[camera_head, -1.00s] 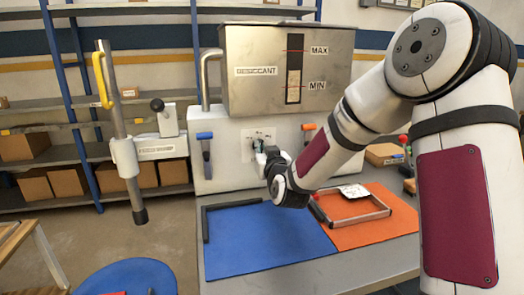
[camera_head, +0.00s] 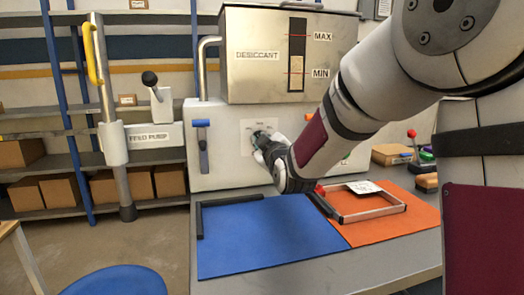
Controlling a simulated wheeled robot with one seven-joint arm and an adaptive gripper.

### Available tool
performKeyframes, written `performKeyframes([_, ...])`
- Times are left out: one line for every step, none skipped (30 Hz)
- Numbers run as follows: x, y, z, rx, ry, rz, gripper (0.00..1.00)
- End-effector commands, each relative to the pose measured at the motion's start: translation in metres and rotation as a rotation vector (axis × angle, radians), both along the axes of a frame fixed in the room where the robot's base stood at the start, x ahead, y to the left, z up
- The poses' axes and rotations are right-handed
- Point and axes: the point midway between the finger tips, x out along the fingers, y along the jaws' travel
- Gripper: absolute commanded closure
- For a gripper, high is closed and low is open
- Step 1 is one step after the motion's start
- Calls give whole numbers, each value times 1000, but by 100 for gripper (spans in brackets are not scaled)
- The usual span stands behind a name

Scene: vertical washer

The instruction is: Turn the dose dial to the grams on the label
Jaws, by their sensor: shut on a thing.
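The dose dial (camera_head: 256,138) sits on a pale square plate (camera_head: 246,127) on the front of the white machine, under the desiccant hopper. My gripper (camera_head: 262,142) reaches it from the lower right and is shut on the dial. My wrist hides part of the dial and plate, and the scale marks are too small to read. A white label card (camera_head: 364,187) with dark print lies at the back of the metal frame on the orange mat. Its figures are too small to read.
The steel hopper (camera_head: 275,55) stands above, marked MAX and MIN. A blue-handled lever (camera_head: 202,145) is left of the dial. The feed pump (camera_head: 150,135) is farther left. A blue mat (camera_head: 255,240) and an orange mat (camera_head: 395,220) with a metal frame (camera_head: 375,214) cover the table.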

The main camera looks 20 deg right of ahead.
Motion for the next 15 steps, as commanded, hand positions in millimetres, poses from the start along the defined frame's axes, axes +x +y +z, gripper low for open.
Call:
performKeyframes([0,0,-3,-23,0,0,100])
performKeyframes([0,0,-3,-36,0,0,100])
performKeyframes([0,1,-3,-53,1,0,100])
performKeyframes([0,1,-3,-63,1,0,100])
performKeyframes([0,0,-3,-74,1,0,100])
performKeyframes([0,0,-2,-86,1,0,100])
performKeyframes([0,0,-2,-93,1,0,100])
performKeyframes([0,0,-2,-99,1,0,100])
performKeyframes([0,0,-2,-107,1,0,100])
performKeyframes([0,0,-2,-111,2,-1,100])
performKeyframes([0,0,-2,-115,2,-1,100])
performKeyframes([0,0,-2,-119,3,0,100])
performKeyframes([0,0,-2,-121,3,0,100])
performKeyframes([0,0,-2,-123,3,0,100])
performKeyframes([0,0,-2,-124,4,-1,100])
